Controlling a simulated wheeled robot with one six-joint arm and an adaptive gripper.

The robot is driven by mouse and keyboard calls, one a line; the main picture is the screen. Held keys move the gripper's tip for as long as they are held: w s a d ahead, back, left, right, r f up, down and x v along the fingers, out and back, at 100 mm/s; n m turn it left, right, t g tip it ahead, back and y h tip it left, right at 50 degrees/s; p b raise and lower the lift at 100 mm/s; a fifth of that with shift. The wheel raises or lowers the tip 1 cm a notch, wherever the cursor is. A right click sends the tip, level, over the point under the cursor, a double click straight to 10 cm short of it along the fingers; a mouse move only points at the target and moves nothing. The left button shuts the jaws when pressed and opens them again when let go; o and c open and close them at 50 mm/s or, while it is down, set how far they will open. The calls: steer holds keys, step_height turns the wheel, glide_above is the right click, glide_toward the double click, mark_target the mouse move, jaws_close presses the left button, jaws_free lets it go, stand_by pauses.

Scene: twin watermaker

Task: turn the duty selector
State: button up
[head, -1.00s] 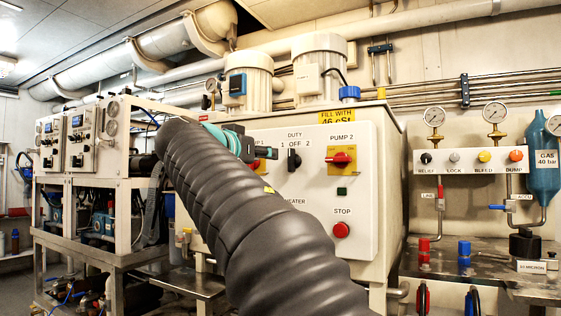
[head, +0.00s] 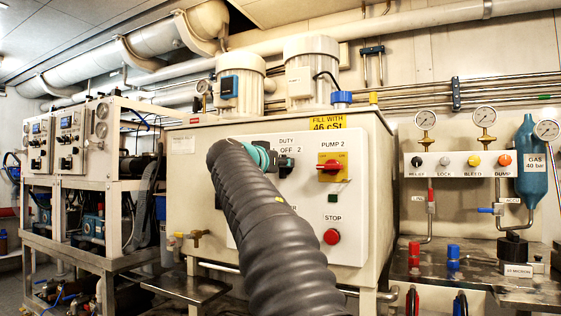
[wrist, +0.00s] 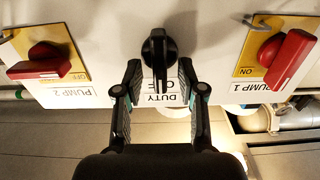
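The duty selector (wrist: 159,48) is a black knob with a bar handle on the pale panel, seen upside down in the wrist view beside its DUTY label (wrist: 163,98). My gripper (wrist: 159,78) is open, with one finger on each side of the lower end of the knob's bar. I cannot tell whether either finger touches it; gaps show on both sides. In the head view my gripper (head: 281,162) is at the panel under the DUTY label, and the arm and gripper hide most or all of the selector.
In the wrist view, red rotary switches flank the selector: PUMP 2 (wrist: 38,62) on the left and PUMP 1 (wrist: 286,58) on the right. In the head view a red STOP button (head: 332,237) sits lower right. A gauge and valve panel (head: 460,165) stands further right.

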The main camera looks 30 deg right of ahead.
steer(key=shift+w+d, duration=0.1)
jaws_close()
steer(key=shift+n, duration=0.3)
steer(key=n, duration=0.2)
steer(key=n+p, duration=0.1)
steer(key=n, duration=0.2)
steer(key=n+p, duration=0.1)
steer(key=n, duration=0.2)
steer(key=shift+w+a+f, duration=0.1)
steer(key=shift+w+a, duration=0.15)
steer(key=shift+w, duration=0.05)
steer(key=shift+n, duration=0.3)
stand_by(0.4)
